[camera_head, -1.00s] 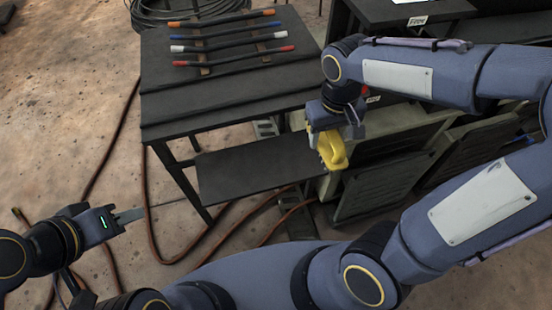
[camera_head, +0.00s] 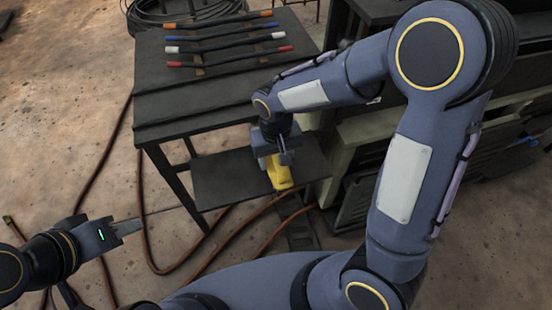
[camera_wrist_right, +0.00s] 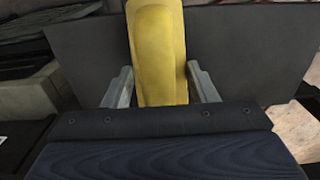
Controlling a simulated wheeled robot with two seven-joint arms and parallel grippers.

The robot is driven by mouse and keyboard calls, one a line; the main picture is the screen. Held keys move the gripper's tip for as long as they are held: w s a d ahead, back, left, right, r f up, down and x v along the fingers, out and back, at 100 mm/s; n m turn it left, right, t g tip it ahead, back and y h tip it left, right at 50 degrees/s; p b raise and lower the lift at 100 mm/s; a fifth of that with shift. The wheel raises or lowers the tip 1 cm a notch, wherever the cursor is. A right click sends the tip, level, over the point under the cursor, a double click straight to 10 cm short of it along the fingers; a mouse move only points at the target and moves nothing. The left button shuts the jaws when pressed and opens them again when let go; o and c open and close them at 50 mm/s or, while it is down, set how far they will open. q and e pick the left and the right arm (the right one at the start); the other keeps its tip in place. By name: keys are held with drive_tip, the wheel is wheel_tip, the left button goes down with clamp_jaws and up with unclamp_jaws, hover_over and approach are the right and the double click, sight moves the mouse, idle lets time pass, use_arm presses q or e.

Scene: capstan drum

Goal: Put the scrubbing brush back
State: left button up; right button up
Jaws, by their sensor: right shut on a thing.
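The yellow scrubbing brush (camera_head: 279,177) is held in my right gripper (camera_head: 278,158), over the low dark shelf of the table (camera_head: 217,182). In the right wrist view the brush (camera_wrist_right: 157,50) stands between the two grey fingers of the gripper (camera_wrist_right: 160,88), which are closed on its sides. Its bristles cannot be made out. Whether the brush touches the shelf cannot be told. My left gripper (camera_head: 128,228) is at the lower left, away from the table, with nothing seen in it; its finger gap cannot be made out.
The table top (camera_head: 190,98) carries several dark rods with coloured ends (camera_head: 225,46) on wooden strips. A brown hose (camera_head: 150,245) runs over the floor around the table legs. Dark cabinets (camera_head: 360,150) stand to the right. A coiled cable (camera_head: 185,10) lies at the back.

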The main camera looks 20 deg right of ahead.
drive_tip(key=shift+f, duration=0.1)
drive_tip(key=shift+f, duration=0.15)
drive_tip(key=o, duration=0.9)
drive_tip(key=shift+o, duration=0.2)
